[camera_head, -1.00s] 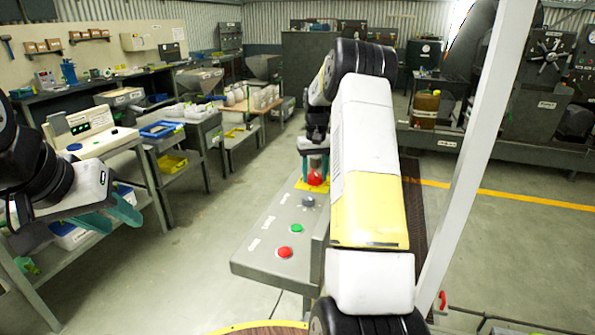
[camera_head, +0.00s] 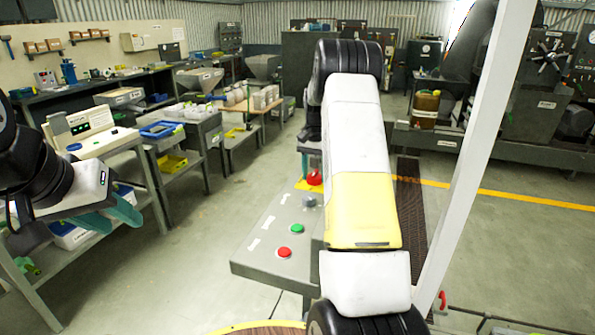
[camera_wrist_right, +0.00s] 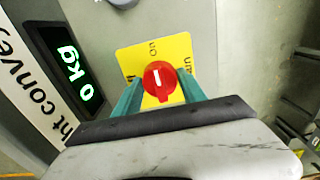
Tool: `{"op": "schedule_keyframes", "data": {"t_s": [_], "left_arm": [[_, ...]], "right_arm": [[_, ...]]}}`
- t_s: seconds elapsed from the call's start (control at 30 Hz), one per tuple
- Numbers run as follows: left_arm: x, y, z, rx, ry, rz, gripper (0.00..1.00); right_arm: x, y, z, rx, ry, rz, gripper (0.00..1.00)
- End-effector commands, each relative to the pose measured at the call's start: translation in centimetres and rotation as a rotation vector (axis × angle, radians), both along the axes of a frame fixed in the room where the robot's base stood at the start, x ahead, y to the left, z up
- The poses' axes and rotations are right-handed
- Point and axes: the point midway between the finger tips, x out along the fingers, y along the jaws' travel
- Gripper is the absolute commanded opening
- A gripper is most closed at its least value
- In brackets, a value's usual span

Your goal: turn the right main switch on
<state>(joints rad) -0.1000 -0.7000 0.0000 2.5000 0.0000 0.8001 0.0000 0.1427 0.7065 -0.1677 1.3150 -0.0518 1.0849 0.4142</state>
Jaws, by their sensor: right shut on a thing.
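The switch is a red round knob (camera_wrist_right: 158,82) with a white line, on a yellow plate (camera_wrist_right: 150,58) with partly hidden lettering that includes "on". The white line points roughly up in the right wrist view, towards "on". My right gripper (camera_wrist_right: 160,90) has its teal fingers on both sides of the knob and is shut on it. In the head view the red knob (camera_head: 314,177) shows at the far end of the grey console (camera_head: 262,262), and my right arm hides most of that gripper. My left gripper (camera_head: 110,217) is open and empty at the left.
On the console, a green button (camera_head: 297,228), a red button (camera_head: 285,252) and a grey knob (camera_head: 309,201) lie nearer than the switch. A display reading 0 kg (camera_wrist_right: 73,68) is beside the plate. A white post (camera_head: 470,160) stands right of my right arm. Floor left of the console is clear.

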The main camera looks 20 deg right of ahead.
Motion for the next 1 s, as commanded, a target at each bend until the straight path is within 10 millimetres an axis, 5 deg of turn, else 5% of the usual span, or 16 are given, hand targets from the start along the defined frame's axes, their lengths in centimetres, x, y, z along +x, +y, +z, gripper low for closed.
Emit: {"op": "schedule_keyframes", "data": {"t_s": [0.33,0.37,0.47,0.8,1.0], "left_arm": [[0.0,0.0,0.0,0.0,0.0,0.0,0.36],[0.0,0.0,0.0,0.0,0.0,0.0,0.36],[0.0,0.0,0.0,0.0,0.0,0.0,0.36],[0.0,0.0,0.0,0.0,0.0,0.0,0.36],[0.0,0.0,0.0,0.0,0.0,0.0,0.36]], "right_arm": [[0.1,0.0,0.1,0.0,-0.003,-0.004,0.08],[0.1,0.0,0.1,0.0,-0.003,-0.004,0.5],[0.1,0.0,0.1,0.0,-0.003,-0.003,0.7],[0.0,0.0,0.2,0.0,-0.001,-0.002,0.7],[0.1,0.0,2.8,-0.001,-0.004,-0.003,0.7]]}}
